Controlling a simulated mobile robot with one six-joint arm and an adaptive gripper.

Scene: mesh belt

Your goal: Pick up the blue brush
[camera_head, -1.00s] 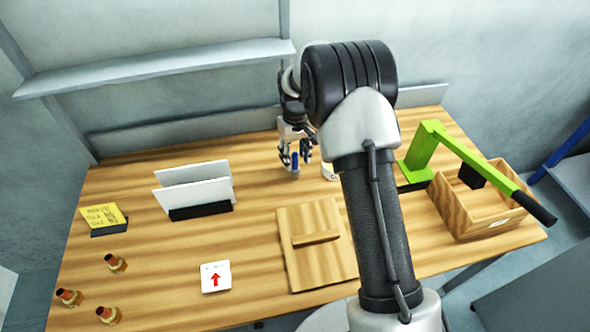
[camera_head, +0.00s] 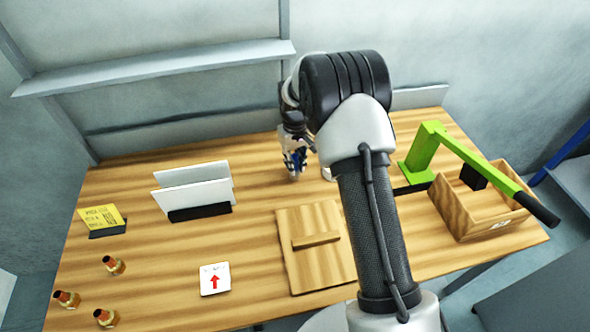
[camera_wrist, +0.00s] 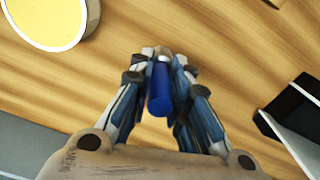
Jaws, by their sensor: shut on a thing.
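The blue brush (camera_wrist: 160,92) shows in the wrist view as a blue cylinder with a grey end, between the fingers. My gripper (camera_wrist: 158,60) is shut on it. In the head view my gripper (camera_head: 295,168) is over the back middle of the wooden table (camera_head: 160,255), with a bit of blue between its fingers. The brush is mostly hidden by the fingers there, and I cannot tell how far it is above the table.
A round container with yellow contents (camera_wrist: 48,18) is close to my gripper. A white-panel holder (camera_head: 195,190) stands left. A wooden board (camera_head: 300,262) lies in front. A green lever press (camera_head: 425,150) and wooden box (camera_head: 455,215) are right. The front left holds several brass fittings (camera_head: 68,299).

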